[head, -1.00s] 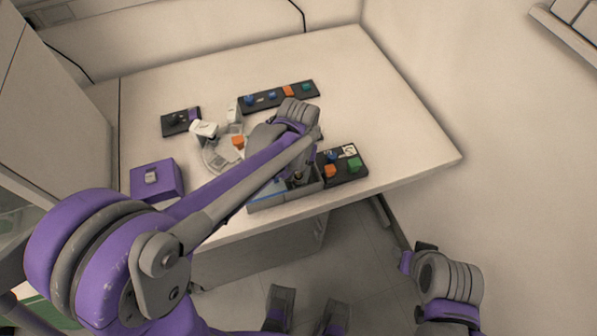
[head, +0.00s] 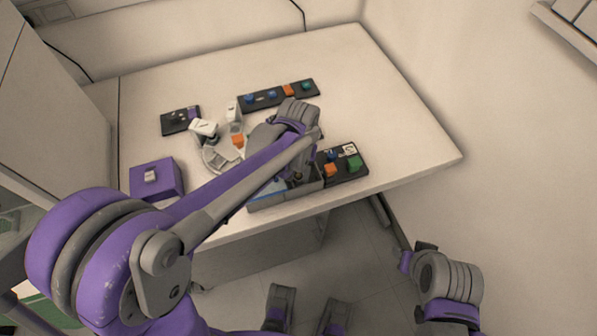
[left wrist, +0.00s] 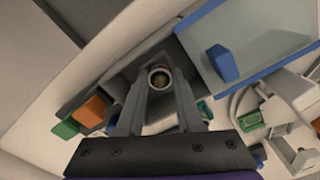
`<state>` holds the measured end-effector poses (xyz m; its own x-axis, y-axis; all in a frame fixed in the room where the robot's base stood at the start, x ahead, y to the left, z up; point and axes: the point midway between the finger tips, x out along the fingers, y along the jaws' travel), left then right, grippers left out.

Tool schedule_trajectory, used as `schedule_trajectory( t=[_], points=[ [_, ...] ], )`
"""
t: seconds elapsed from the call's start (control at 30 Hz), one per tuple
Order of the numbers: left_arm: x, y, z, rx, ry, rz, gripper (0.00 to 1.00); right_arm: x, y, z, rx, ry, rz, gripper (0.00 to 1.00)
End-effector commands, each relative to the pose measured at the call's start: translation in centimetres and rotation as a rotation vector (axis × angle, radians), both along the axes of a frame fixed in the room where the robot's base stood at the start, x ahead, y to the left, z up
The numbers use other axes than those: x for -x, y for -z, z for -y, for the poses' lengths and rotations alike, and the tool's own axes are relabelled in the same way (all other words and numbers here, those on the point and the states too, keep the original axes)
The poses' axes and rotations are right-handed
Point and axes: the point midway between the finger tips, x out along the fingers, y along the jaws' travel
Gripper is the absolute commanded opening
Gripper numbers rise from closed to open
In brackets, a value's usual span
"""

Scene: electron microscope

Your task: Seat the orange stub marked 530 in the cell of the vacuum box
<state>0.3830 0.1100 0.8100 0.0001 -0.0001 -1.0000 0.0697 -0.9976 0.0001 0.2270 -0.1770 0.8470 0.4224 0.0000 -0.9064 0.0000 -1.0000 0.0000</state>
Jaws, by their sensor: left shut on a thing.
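My left gripper (left wrist: 160,95) is shut on a round metal-rimmed piece (left wrist: 160,77), seen end-on in the left wrist view. I see no orange on it and cannot read a mark. It is over or inside the open part of a grey box (left wrist: 130,72), which I take for the vacuum box; whether it touches the bottom I cannot tell. Beside this opening is a clear blue-rimmed panel (left wrist: 262,85) with a blue block (left wrist: 222,63). In the head view the grey box (head: 285,200) stands at the table's front edge, and my left arm hides the fingertips.
A black rack with orange (head: 330,170) and green (head: 354,163) blocks stands right of the box. Another black rack (head: 262,97) lies behind. A white device (head: 204,130), a dark plate (head: 176,122) and a purple block (head: 154,186) are left. The table's right side is clear.

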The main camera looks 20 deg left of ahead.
Motion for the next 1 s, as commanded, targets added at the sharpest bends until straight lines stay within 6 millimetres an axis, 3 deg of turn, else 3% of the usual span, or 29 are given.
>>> schedule_trajectory(
  t=[0.3,0.33,0.5,0.73,0.87,1.0],
  points=[
    [0.00,-0.01,0.00,0.000,0.000,0.000,0.00,0.00,0.01,0.00,0.000,0.000,0.000,0.43],
    [0.00,-0.01,0.00,0.000,0.000,0.000,0.37,0.00,0.01,0.00,0.000,0.000,0.000,0.43],
    [0.00,-0.01,0.00,0.000,0.000,0.000,0.68,0.00,0.01,0.00,0.000,0.000,0.000,0.43],
    [0.00,-0.01,0.00,0.000,0.000,0.000,0.71,0.00,0.01,0.00,0.000,0.000,0.000,0.43],
    [0.00,0.00,-0.01,0.000,0.000,0.000,0.94,0.00,0.01,0.00,0.000,0.000,0.000,0.43],
    [0.00,0.00,-0.08,-0.002,0.000,0.000,0.96,0.00,0.01,0.00,0.000,0.000,0.000,0.43]
  ],
)
